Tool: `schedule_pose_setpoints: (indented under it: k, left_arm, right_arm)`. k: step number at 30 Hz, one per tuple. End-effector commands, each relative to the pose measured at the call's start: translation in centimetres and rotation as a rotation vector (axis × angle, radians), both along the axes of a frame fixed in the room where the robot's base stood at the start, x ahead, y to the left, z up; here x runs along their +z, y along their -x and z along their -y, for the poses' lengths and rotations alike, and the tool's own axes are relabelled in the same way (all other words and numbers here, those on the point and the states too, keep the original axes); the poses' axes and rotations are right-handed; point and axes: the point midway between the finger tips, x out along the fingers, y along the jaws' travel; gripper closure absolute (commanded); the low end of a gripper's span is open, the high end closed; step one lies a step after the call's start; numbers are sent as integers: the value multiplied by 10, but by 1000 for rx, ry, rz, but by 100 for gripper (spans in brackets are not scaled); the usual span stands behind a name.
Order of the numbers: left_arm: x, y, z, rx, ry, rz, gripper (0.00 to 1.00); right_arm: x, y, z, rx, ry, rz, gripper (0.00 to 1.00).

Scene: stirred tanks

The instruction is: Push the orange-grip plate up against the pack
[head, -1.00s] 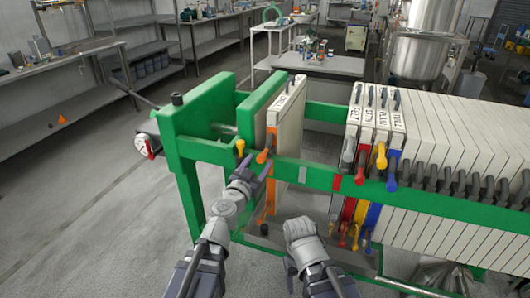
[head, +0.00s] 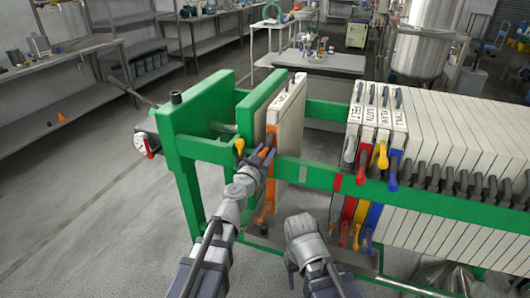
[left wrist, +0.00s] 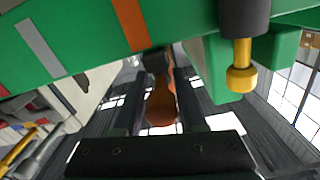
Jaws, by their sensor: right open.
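The orange-grip plate (head: 288,112) is a pale slab with an orange edge, standing upright in the green frame near the green end plates. Its orange grip (left wrist: 161,104) lies between the dark fingers of my left gripper (left wrist: 160,92) in the left wrist view. In the head view my left gripper (head: 267,157) is at the front rail and mostly covers that grip. Whether the fingers press on the grip is unclear. The pack (head: 460,125) of pale plates stands to the right, across a wide gap. My right gripper (head: 300,230) is open, low in front of the rail.
Several labelled plates with grey, red, yellow and blue grips (head: 380,155) stand at the pack's left end. The green front rail (head: 320,177) runs along the plates. A yellow knob (head: 239,146) sits left of the orange grip.

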Motion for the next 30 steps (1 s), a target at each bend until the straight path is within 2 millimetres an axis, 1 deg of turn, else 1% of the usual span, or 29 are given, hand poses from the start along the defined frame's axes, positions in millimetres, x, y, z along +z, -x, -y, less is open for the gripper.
schedule_pose_setpoints:
  k: [1,6,9,30]
  left_arm:
    - [0,0,-1,3,0,0,72]
    - [0,0,-2,5,0,0,91]
    - [0,-1,-2,5,0,0,100]
    - [0,-1,-4,10,0,0,100]
  right_arm:
    - [0,0,0,0,0,0,36]
    - [0,0,0,0,0,0,36]
    - [0,0,0,0,0,0,36]
    - [0,0,0,0,0,0,36]
